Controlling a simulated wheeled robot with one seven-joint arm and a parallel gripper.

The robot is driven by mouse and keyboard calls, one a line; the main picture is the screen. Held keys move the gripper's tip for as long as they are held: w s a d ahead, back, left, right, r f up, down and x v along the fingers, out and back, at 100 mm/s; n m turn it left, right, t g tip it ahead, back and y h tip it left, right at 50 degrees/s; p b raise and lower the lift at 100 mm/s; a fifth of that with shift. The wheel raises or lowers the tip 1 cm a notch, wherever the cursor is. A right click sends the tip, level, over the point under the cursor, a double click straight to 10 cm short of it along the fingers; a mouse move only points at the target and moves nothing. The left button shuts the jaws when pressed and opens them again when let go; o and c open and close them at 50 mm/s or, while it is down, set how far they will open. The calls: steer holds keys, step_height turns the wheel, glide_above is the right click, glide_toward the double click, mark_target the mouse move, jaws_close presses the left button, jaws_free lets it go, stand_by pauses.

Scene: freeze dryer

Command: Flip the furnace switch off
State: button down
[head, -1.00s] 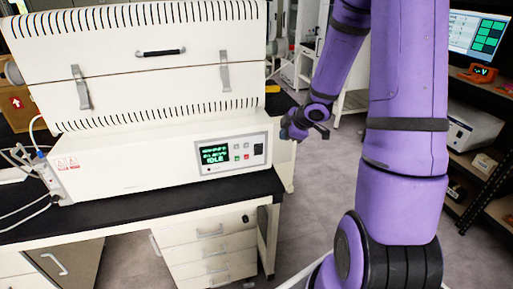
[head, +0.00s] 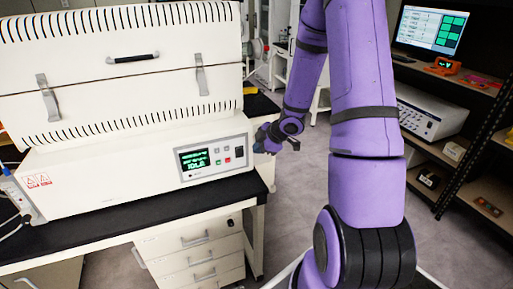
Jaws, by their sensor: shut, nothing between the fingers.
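The white furnace (head: 120,100) stands on a black-topped bench at the left, with its lid down. Its control panel (head: 214,160) is at the lower right of its front, with a lit green display (head: 195,159) reading IDLE, small buttons and a dark rocker switch (head: 239,153). The switch position is too small to tell. My gripper (head: 262,143) is small in the view, shut and empty. It appears just right of the panel and the furnace's right end; its distance from the switch cannot be judged.
The black bench top (head: 110,222) leaves a narrow strip before the furnace. White drawers (head: 195,255) are below. At the right, a dark shelf holds a monitor (head: 432,30) and a white instrument (head: 430,112). Grey floor (head: 285,195) is open between.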

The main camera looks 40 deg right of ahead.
mark_target(239, 149)
steer(key=w+f, duration=0.5)
steer(key=w, duration=0.3)
steer(key=shift+w+a+f, duration=0.2)
steer(key=shift+a+f, duration=0.15)
steer(key=shift+a, duration=0.05)
steer(key=shift+w, duration=0.1)
steer(key=shift+w+d+r, duration=0.1)
steer(key=shift+w+r, duration=0.05)
steer(key=shift+w, duration=0.1)
steer(key=shift+r, duration=0.1)
steer(key=shift+r, duration=0.7)
